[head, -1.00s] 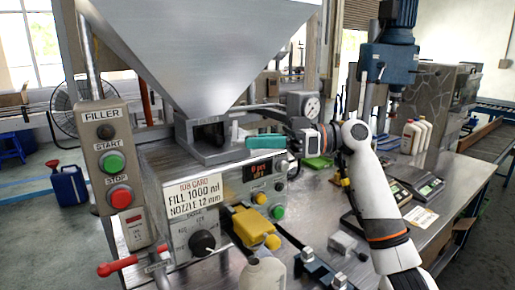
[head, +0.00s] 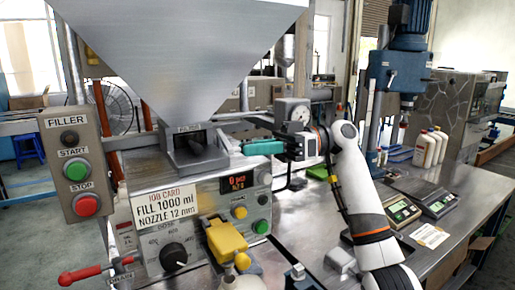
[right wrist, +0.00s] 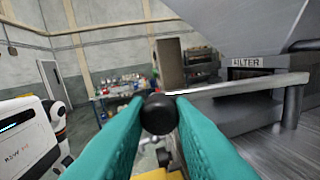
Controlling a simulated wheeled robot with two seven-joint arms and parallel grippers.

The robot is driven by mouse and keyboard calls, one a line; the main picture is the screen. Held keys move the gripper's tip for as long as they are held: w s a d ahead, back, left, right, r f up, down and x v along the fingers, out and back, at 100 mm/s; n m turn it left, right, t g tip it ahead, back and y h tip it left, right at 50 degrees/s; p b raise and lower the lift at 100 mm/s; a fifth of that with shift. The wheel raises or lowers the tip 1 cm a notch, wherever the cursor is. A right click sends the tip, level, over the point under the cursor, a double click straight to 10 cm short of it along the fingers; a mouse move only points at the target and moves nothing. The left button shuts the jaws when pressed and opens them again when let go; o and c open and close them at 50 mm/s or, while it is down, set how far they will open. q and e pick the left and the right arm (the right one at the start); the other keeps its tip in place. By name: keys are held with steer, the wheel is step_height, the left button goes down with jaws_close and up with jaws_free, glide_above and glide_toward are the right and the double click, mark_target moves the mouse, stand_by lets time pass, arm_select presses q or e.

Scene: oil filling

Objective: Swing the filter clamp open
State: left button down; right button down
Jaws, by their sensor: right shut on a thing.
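The filter clamp is a flat metal bar (right wrist: 240,85) in the right wrist view, in front of the dark opening labelled FILTER. A post (right wrist: 292,105) stands at its right end, and a round black knob (right wrist: 159,114) is near its left end. My right gripper (head: 247,148) has teal fingers and is shut on the knob, which shows between the fingertips. In the head view the gripper is just right of the filter housing (head: 195,152), under the hopper, and its fingers hide the knob. My left gripper is not in view.
The steel hopper (head: 180,60) hangs above the housing. Below are the job card (head: 166,204), dials and a yellow nozzle part (head: 226,240). A pressure gauge (head: 293,113) is close behind my right gripper. Scales (head: 398,211) and white bottles (head: 428,148) stand on the bench at right.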

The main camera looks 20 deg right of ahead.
steer(key=c, duration=1.2)
jaws_free()
steer(key=shift+a, duration=0.2)
steer(key=shift+c, duration=0.2)
steer(key=shift+d, duration=0.1)
steer(key=d+b, duration=0.2)
steer(key=d, duration=1)
steer(key=shift+s, duration=0.35)
